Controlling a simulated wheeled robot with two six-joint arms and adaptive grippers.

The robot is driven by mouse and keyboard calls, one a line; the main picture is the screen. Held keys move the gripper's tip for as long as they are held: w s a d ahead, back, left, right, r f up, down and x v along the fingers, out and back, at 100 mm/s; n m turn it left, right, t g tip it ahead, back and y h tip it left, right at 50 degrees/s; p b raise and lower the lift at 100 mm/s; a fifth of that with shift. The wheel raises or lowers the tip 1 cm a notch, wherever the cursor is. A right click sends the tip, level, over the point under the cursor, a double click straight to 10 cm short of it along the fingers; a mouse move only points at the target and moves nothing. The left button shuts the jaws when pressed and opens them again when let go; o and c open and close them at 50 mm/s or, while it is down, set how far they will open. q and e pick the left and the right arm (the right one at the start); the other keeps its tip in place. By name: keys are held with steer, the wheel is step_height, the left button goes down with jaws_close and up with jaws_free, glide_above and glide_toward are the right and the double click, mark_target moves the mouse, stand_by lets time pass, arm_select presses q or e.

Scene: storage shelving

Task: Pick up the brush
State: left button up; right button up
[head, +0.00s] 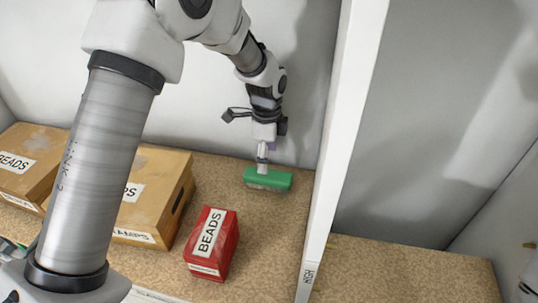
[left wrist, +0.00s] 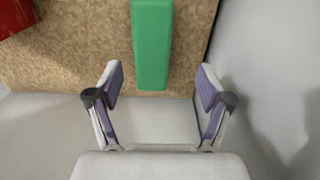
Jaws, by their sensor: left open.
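The brush (head: 267,179) has a green block body and lies on the brown speckled shelf board, close to the white upright divider. In the left wrist view the green brush (left wrist: 152,45) lies lengthwise ahead of the fingers, in line with the gap between them. My left gripper (head: 263,165) is just above and behind the brush in the head view. In the left wrist view my left gripper (left wrist: 160,85) is open, with its two purple-padded fingers wide apart and nothing between them. I cannot tell whether the fingertips touch the brush. My right gripper is not in view.
A red box labelled BEADS (head: 212,244) stands in front of the brush, to the left. Cardboard boxes (head: 165,190) stand farther left. The white divider (head: 345,130) rises just right of the brush. The shelf board right of the divider (head: 400,275) is mostly clear.

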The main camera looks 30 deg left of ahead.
mark_target(268, 175)
arm_select(q)
steer(key=shift+w+a+f, duration=0.1)
steer(key=shift+f, duration=0.15)
steer(key=shift+s+d+f+p, duration=0.65)
steer(key=shift+s+f+p, duration=0.1)
steer(key=shift+s+f, duration=0.25)
steer(key=f, duration=0.3)
steer(key=w+f+p, duration=0.1)
steer(key=shift+w+a+f, duration=0.1)
steer(key=shift+a+f, duration=0.2)
steer(key=shift+f, duration=0.1)
steer(key=shift+r, duration=0.15)
steer(key=shift+s+d+r, duration=0.1)
steer(key=shift+s+d, duration=0.05)
steer(key=shift+s, duration=0.1)
steer(key=c, duration=1.3)
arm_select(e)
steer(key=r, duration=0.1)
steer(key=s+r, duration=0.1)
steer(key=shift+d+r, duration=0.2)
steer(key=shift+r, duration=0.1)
